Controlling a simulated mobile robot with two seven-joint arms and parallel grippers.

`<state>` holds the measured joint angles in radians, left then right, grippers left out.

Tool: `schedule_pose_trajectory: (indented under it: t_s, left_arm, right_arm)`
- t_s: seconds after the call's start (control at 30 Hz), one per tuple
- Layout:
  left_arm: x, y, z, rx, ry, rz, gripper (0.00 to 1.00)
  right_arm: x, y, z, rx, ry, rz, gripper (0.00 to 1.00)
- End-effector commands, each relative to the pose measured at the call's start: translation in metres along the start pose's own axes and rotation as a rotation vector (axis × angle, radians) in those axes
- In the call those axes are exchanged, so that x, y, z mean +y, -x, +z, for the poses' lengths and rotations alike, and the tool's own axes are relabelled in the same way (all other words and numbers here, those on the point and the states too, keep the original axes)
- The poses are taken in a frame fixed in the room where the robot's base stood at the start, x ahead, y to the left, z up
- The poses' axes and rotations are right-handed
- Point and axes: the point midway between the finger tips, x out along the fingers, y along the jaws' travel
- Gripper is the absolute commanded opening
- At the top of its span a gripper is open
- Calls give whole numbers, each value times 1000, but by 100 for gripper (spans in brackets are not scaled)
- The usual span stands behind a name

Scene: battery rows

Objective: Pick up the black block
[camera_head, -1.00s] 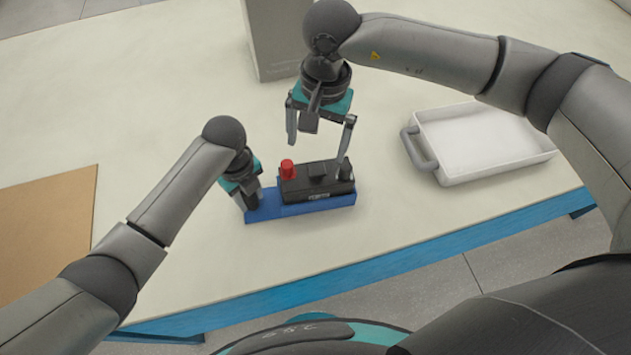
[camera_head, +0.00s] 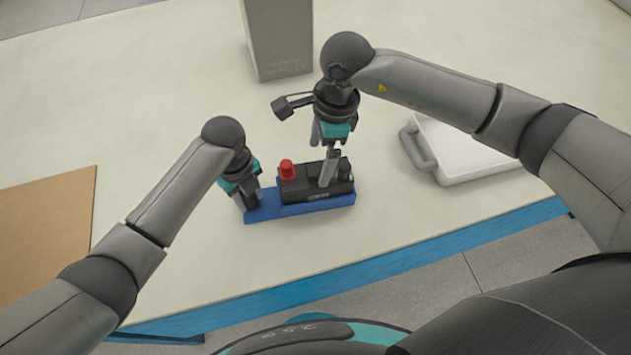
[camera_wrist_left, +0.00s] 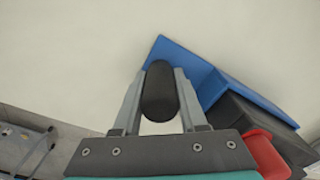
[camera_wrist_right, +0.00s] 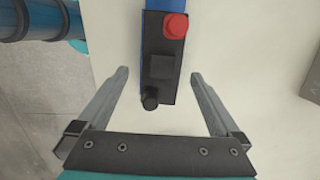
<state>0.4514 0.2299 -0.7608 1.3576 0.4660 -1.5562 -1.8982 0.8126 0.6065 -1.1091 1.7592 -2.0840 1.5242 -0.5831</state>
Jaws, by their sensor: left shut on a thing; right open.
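The black block (camera_head: 300,191) lies on a long blue base (camera_head: 292,211) near the table's front edge. On its top are a red round knob (camera_head: 287,170), a small square black piece (camera_wrist_right: 161,66) and a short black cylinder (camera_wrist_right: 150,98). My left gripper (camera_wrist_left: 160,95) is shut on an upright black rounded post (camera_wrist_left: 160,85) at the left end of the blue base. My right gripper (camera_head: 323,160) is open and points down over the block. In the right wrist view the block's cylinder end shows between the spread fingers; contact cannot be told.
A white tray (camera_head: 418,152) with a grey handle stands on the right, partly behind my right arm. A tall grey box (camera_head: 280,40) stands at the back. A brown board (camera_head: 45,230) lies at the left. The table between them is clear.

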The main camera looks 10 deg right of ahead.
Motion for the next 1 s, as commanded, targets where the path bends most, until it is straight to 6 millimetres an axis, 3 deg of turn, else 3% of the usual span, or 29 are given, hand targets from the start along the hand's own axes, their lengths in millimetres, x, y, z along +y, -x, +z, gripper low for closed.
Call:
schedule_pose_trajectory:
  t_s: [0.1,0.37,0.63,1.0]
  left_arm:
    - [0,1,1,-2,1,-1,0]
    - [0,1,1,-2,1,-1,0]
    - [0,1,1,-2,0,-1,0]
    - [0,1,1,-2,1,-1,0]
  right_arm:
    - [1,-20,0,1,0,3,100]
    - [0,-39,0,1,1,2,100]
    - [-2,-75,1,1,1,3,100]
    - [-3,-83,0,1,3,0,98]
